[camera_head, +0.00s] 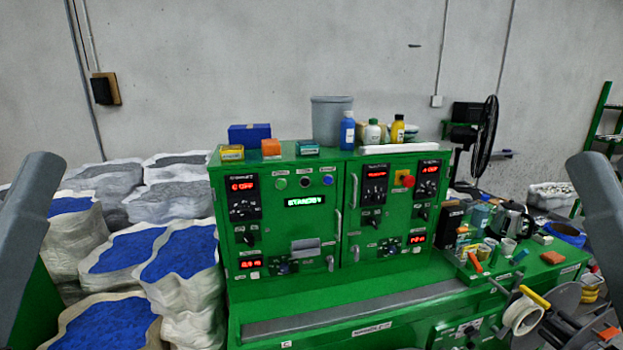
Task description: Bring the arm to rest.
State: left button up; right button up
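A grey link of my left arm (28,225) rises along the left edge of the head view. A grey link of my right arm (600,205) stands along the right edge. Both links slant and touch nothing that I can see. Neither gripper is in the picture, so what the fingers do is hidden. I cannot make out a blue cable with certainty.
A green control cabinet (338,240) with lit red displays stands in the middle, with bottles and a grey bucket (329,122) on top. Sacks of blue granules (165,255) fill the left. Spools (522,315) and a cluttered green side table (538,268) are at right.

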pick_arm(q)
notch_tip(320, 180, up, 19)
jog(key=p, duration=1.5)
pick_arm(e)
notch_tip(320, 180, up, 19)
pick_arm(q)
notch_tip(320, 180, down, 61)
jog(key=b, duration=6.1)
pick_arm(e)
notch_tip(320, 180, down, 61)
pick_arm(q)
jog(key=shift+f+y, duration=0.1)
jog(key=shift+y, duration=0.2)
pick_arm(e)
jog(key=shift+f, duration=0.1)
